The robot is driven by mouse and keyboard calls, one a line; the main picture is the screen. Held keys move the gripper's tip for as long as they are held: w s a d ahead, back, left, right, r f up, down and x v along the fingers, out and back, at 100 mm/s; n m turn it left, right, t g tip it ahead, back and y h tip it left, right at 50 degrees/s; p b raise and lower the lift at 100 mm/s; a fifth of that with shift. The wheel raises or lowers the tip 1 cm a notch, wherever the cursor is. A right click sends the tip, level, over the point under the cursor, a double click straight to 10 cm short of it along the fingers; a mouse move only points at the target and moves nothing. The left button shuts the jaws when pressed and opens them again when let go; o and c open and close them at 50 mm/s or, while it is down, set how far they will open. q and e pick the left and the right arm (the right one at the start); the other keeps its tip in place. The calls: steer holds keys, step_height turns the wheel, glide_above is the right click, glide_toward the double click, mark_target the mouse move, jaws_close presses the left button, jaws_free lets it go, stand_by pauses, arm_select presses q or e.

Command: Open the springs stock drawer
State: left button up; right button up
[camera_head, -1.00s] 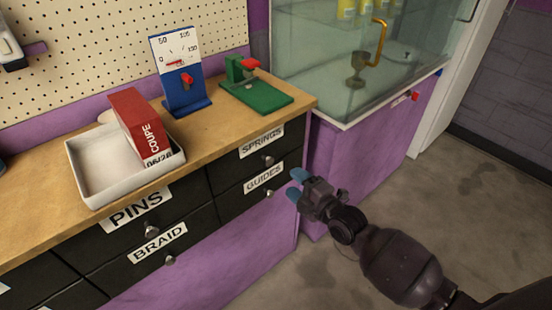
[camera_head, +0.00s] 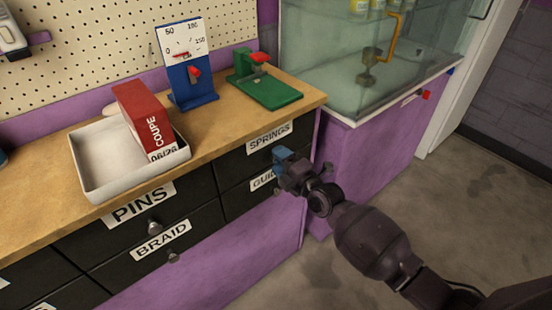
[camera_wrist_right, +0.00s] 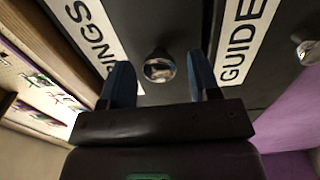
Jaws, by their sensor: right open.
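The springs drawer is a black drawer front (camera_head: 235,165) with a white SPRINGS label (camera_head: 269,137), at the upper right of the drawer bank. Its label also shows in the right wrist view (camera_wrist_right: 88,35), partly cut off. My right gripper (camera_head: 278,157) is in front of this drawer and hides its knob in the head view. In the right wrist view the round metal knob (camera_wrist_right: 159,66) lies between the two blue fingertips (camera_wrist_right: 163,82), which are apart. The gripper is open, with no visible grip on the knob. The drawer looks shut. My left gripper is not in view.
The GUIDES drawer label (camera_head: 262,180) is just below, partly hidden by my gripper; its knob (camera_wrist_right: 306,50) shows in the right wrist view. A glass case (camera_head: 345,60) stands at right.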

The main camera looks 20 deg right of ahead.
steer(key=shift+x, duration=0.8)
steer(key=shift+s, duration=0.1)
jaws_close()
